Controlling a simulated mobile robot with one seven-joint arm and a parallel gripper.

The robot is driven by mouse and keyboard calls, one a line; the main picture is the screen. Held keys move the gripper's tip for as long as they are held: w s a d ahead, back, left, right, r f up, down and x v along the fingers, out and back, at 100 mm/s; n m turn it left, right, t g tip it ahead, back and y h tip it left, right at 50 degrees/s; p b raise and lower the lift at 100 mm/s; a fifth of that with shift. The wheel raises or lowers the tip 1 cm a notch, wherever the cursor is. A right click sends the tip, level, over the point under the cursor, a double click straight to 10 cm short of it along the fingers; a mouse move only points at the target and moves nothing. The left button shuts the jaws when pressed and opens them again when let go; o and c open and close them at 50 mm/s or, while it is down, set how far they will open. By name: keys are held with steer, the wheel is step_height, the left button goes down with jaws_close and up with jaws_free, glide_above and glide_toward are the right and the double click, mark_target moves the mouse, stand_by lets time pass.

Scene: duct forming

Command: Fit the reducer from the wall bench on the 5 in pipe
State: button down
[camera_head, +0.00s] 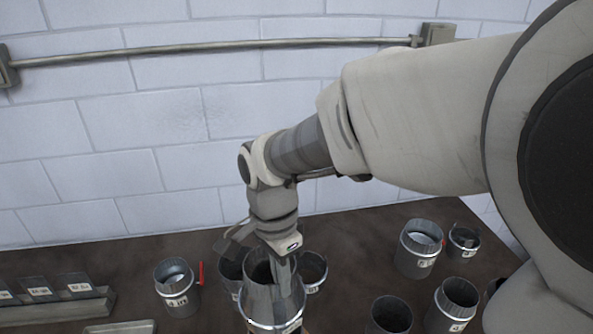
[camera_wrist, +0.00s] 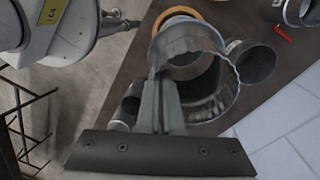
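The reducer (camera_head: 262,297) is a grey sheet-metal piece, narrower at the top and wider below, on the wall bench (camera_head: 130,258). My gripper (camera_head: 285,268) points down at its upper rim. In the wrist view my gripper (camera_wrist: 162,105) has its fingers close together on the near wall of the reducer (camera_wrist: 190,42), one finger inside the open mouth. Whether the reducer rests on the bench or is lifted clear, I cannot tell. Several labelled round pipes stand around; I cannot tell which is the 5 in pipe.
Round fittings (camera_head: 230,270) and (camera_head: 312,270) stand close behind the reducer. A damper pipe with a red handle (camera_head: 178,290) is at left, another (camera_head: 418,250) at right. An orange ring (camera_wrist: 178,14) shows in the wrist view. The wall is behind.

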steer(key=shift+f+b, duration=3.9)
steer(key=shift+f, duration=1.35)
steer(key=shift+f+b, duration=0.45)
steer(key=shift+f, duration=0.2)
steer(key=c, duration=1)
jaws_free()
step_height(320, 180, up, 18)
steer(key=w, duration=0.1)
steer(key=shift+a+f+p, duration=0.25)
steer(key=shift+a+p, duration=0.15)
steer(key=shift+a, duration=0.05)
steer(key=shift+d, duration=0.1)
